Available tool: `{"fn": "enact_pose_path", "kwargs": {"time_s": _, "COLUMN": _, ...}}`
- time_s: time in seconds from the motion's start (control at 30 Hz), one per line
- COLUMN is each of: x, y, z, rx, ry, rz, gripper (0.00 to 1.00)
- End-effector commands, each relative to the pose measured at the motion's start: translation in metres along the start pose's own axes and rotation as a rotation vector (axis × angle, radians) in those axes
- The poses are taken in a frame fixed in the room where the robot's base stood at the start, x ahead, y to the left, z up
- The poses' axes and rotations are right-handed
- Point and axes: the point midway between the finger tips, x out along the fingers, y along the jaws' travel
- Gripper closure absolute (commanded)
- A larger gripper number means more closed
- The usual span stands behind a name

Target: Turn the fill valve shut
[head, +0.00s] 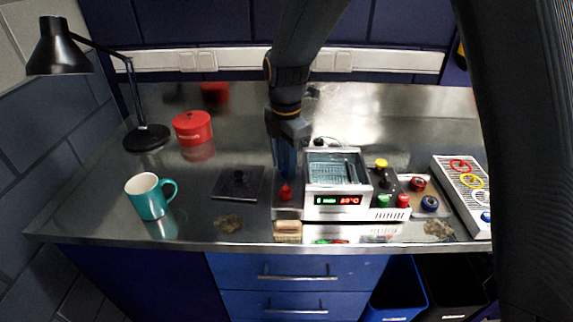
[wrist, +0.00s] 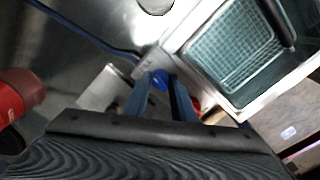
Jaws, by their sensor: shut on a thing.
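The tank unit (head: 340,184) stands at the middle right of the steel bench, with a wire basket inside and a lit front display. My gripper (head: 286,170) points down at the unit's left side, its blue fingers close together. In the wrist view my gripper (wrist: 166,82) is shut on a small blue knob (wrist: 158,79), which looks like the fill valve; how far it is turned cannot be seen. The fingers hide this knob in the head view. A red knob (head: 286,192) sits just in front of the fingers, partly showing behind them in the wrist view (wrist: 196,103).
A black square lid (head: 238,184) lies left of the unit. A teal mug (head: 149,197), a red tin (head: 192,128) and a black lamp (head: 147,138) stand farther left. A parts tray (head: 421,196) and a white rack (head: 462,200) are at the right. The back of the bench is mostly clear.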

Motion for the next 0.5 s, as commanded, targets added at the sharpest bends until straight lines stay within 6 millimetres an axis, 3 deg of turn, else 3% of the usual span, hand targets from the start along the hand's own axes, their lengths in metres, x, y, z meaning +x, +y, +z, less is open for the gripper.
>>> {"fn": "enact_pose_path", "kwargs": {"time_s": 0.5, "x": -0.0015, "y": 0.001, "z": -0.0003, "rx": -0.238, "ry": 0.0, "rz": 0.003, "gripper": 0.99}}
